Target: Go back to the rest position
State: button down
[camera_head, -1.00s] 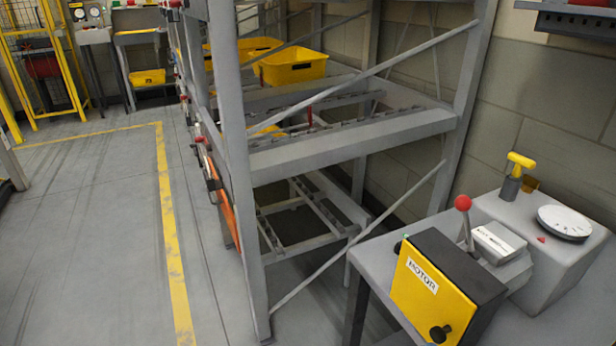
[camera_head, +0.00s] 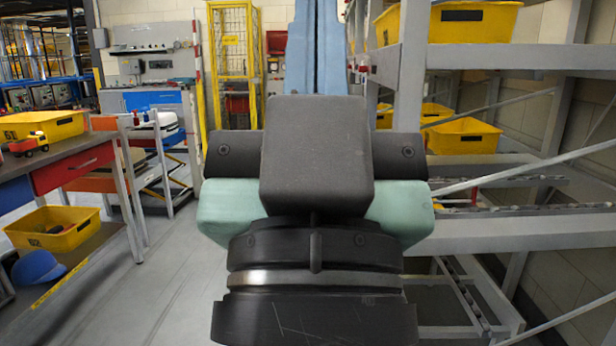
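My gripper (camera_head: 316,200) fills the middle of the head view, very close to the camera. I see a black round mount at the bottom, a dark block above it, and pale green parts on both sides. Its fingertips cannot be made out, so I cannot tell whether it is open or shut. I see nothing held in it. It hides part of the aisle behind it.
A grey rack (camera_head: 500,236) with yellow bins (camera_head: 463,136) stands close on the right. On the left is a workbench (camera_head: 88,152) with a yellow bin (camera_head: 42,126) and toy truck (camera_head: 30,144). A yellow cage (camera_head: 235,60) stands behind. Some floor (camera_head: 165,270) is clear at left.

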notch_tip(320, 180, up, 33)
jog(key=y+p, duration=0.1)
jog(key=p, duration=3.1)
jog(key=shift+s+a, duration=0.25)
jog(key=shift+a, duration=0.1)
